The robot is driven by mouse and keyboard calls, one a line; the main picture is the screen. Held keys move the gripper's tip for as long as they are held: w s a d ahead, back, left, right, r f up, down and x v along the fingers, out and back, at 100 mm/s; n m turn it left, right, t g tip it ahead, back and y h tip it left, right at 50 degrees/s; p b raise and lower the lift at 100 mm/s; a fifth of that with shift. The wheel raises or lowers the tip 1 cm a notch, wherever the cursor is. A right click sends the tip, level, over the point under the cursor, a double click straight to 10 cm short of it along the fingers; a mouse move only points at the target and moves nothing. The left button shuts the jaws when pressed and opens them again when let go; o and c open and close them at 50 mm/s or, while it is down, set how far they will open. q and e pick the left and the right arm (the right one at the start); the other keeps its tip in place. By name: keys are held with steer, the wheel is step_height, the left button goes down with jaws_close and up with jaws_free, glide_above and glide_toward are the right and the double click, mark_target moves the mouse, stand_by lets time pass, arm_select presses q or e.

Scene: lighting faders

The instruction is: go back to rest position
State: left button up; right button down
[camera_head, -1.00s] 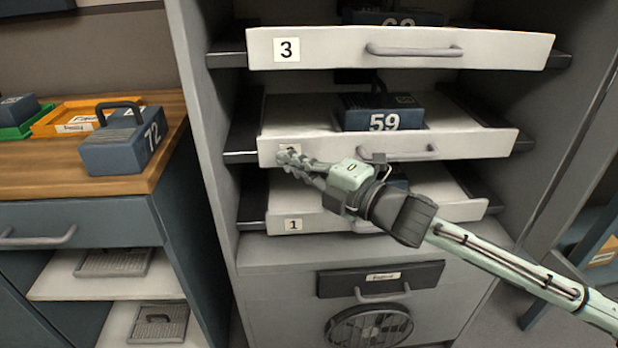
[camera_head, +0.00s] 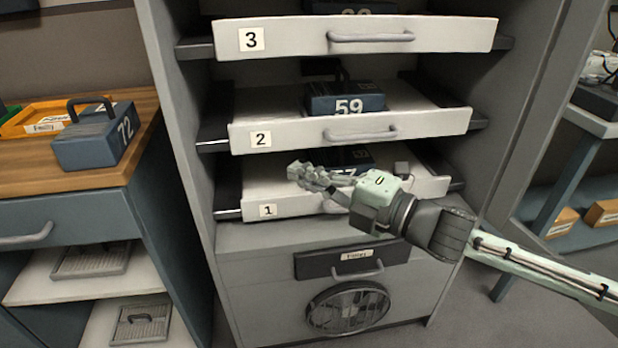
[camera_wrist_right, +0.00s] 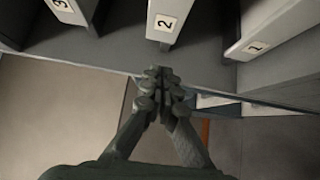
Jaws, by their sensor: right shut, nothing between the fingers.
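My right gripper (camera_head: 298,172) is shut and empty in the head view. It shows in front of the drawer labelled 1 (camera_head: 240,210), and its arm comes in from the right. In the right wrist view my right gripper (camera_wrist_right: 160,75) has its fingertips together, apart from the drawer fronts. My left gripper is in neither view.
Drawers 3 (camera_head: 290,38) and 2 (camera_head: 300,131) are pulled out of the grey cabinet, as is drawer 1. Box 59 (camera_head: 330,102) lies in drawer 2. Box 72 (camera_head: 95,140) stands on the wooden counter (camera_head: 60,182) at the left. Floor shows at the right.

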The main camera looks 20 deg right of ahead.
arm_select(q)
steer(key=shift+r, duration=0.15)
arm_select(e)
steer(key=shift+s+d, duration=0.25)
steer(key=shift+s, duration=0.2)
steer(key=d+f+m+g+h, duration=0.1)
steer(key=d+f+m+h, duration=0.5)
steer(key=f, duration=0.4)
steer(key=d+f+m+g+h, duration=0.2)
steer(key=d+f+m+h, duration=0.25)
steer(key=f+m, duration=0.4)
arm_select(q)
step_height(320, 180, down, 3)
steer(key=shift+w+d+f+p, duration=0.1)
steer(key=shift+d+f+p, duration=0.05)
steer(key=shift+p, duration=0.5)
arm_select(e)
steer(key=s+a+f+m+g, duration=0.3)
steer(key=s+f+m+g, duration=0.5)
steer(key=s+f, duration=1)
step_height(320, 180, down, 2)
steer(key=shift+s+f+g, duration=0.2)
steer(key=shift+f+g, duration=0.05)
steer(key=shift+g, duration=0.35)
steer(key=shift+s+h, duration=0.1)
steer(key=shift+h, duration=0.15)
